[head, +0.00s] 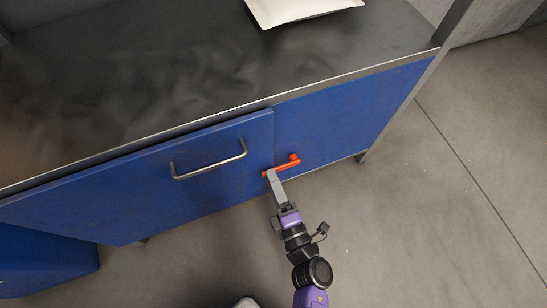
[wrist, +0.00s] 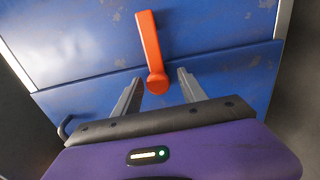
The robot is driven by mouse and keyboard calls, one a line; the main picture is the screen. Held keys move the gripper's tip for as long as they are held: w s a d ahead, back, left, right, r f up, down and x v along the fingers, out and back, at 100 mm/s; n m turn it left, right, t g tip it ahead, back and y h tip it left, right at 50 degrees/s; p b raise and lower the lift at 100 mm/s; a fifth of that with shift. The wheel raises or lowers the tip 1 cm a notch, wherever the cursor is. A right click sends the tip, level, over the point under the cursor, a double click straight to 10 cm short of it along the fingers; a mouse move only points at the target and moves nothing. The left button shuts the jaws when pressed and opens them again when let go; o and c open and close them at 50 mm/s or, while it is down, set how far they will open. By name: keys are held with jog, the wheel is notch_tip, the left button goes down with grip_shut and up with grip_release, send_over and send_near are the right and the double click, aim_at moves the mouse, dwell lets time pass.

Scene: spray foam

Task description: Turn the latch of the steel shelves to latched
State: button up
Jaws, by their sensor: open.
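The orange-red latch (head: 283,166) is a short bar on the blue front of the steel shelves (head: 335,115). In the head view it lies aslant across the right edge of the door, its right end higher. In the wrist view the latch (wrist: 150,42) points up, with its rounded end near the panel seam. My gripper (head: 270,174) is at the latch's left end. In the wrist view my gripper (wrist: 160,76) is open, a finger on each side of the rounded end, with gaps showing. I cannot tell how deep the fingers reach.
A metal bar handle (head: 209,165) stands out from the door left of the latch. A pale flat object (head: 300,10) lies on the dark top (head: 200,70). A grey post (head: 405,98) bounds the right side. The concrete floor (head: 430,210) at right is clear.

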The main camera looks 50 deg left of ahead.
jog(key=p+v, duration=0.2)
jog(key=v, duration=0.5)
jog(key=shift+d, duration=0.25)
dwell(0.3)
jog(key=w+d+r+m+t+h, duration=0.1)
jog(key=w+d+r+m+t, duration=0.1)
jog(key=w+r+m+t, duration=0.25)
jog(key=s+d+r+m+t+h, duration=0.1)
jog(key=d+r+m+t+h, duration=0.5)
jog(key=d+m, duration=0.65)
jog(key=s+d+r+m+g+h, duration=0.1)
jog(key=s+d+r+m+h, duration=0.5)
jog(key=s+d, duration=0.25)
jog(key=s+d+r+m+g+h, duration=0.1)
jog(key=s+d+r+m+h, duration=0.2)
jog(key=s+d+r+m, duration=0.55)
notch_tip(320, 180, up, 31)
jog(key=d+p, duration=0.1)
jog(key=p, duration=3.3)
jog(key=shift+w+d+h, duration=0.3)
jog(key=shift+d, duration=0.05)
jog(key=shift+r+g, duration=0.15)
jog(key=shift+g, duration=0.1)
